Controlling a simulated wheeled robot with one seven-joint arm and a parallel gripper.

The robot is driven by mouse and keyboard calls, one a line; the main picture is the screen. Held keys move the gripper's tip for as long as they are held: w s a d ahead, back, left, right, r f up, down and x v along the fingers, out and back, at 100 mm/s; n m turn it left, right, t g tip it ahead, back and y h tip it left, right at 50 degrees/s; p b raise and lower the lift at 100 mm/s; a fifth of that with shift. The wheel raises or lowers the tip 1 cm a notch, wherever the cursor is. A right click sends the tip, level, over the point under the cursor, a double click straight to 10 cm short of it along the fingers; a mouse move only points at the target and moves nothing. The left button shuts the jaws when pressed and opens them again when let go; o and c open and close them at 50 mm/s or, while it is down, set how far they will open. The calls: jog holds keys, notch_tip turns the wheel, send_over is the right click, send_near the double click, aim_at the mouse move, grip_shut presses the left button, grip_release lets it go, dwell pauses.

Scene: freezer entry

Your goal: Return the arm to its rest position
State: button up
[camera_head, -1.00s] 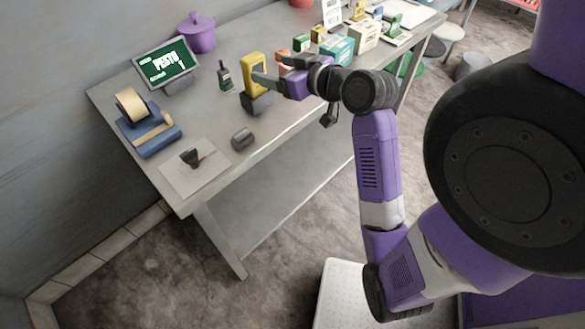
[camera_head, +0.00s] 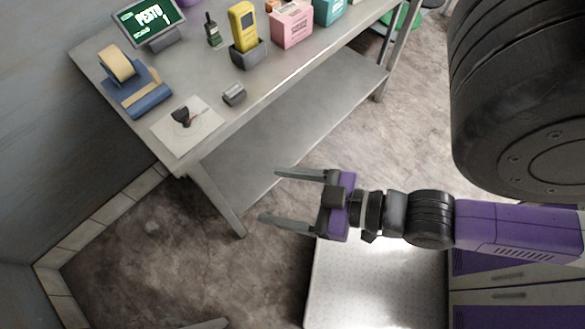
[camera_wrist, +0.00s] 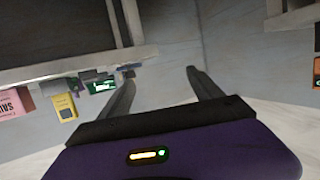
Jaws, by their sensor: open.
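My gripper (camera_head: 268,196) is open and empty in the head view, pointing left, in front of the metal table (camera_head: 240,120) and beyond its near edge. Its two fingers are wide apart with floor showing between them. My purple and black arm reaches in from the right. In the wrist view my gripper (camera_wrist: 157,82) also shows two spread fingers with nothing between them. The yellow handheld device (camera_head: 243,27) stands in a dark holder (camera_head: 248,54) on the table, clear of my gripper.
The table carries a tape dispenser (camera_head: 117,65), a screen reading PESTO (camera_head: 151,20), a pink box (camera_head: 291,26), a small grey cylinder (camera_head: 234,94) and a white sheet (camera_head: 185,127) with a dark tool. A white platform (camera_head: 375,285) lies below my arm. Floor left of my gripper is clear.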

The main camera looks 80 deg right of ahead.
jog(key=shift+s+a+r+n+y, duration=0.2)
jog(key=shift+s+a+r+y, duration=0.1)
jog(key=shift+s+a, duration=0.3)
jog(key=shift+s+a+r+n+y, duration=0.2)
jog(key=shift+s+a+r, duration=0.05)
jog(key=shift+s+a, duration=0.35)
jog(key=shift+d, duration=0.1)
dwell(1.0)
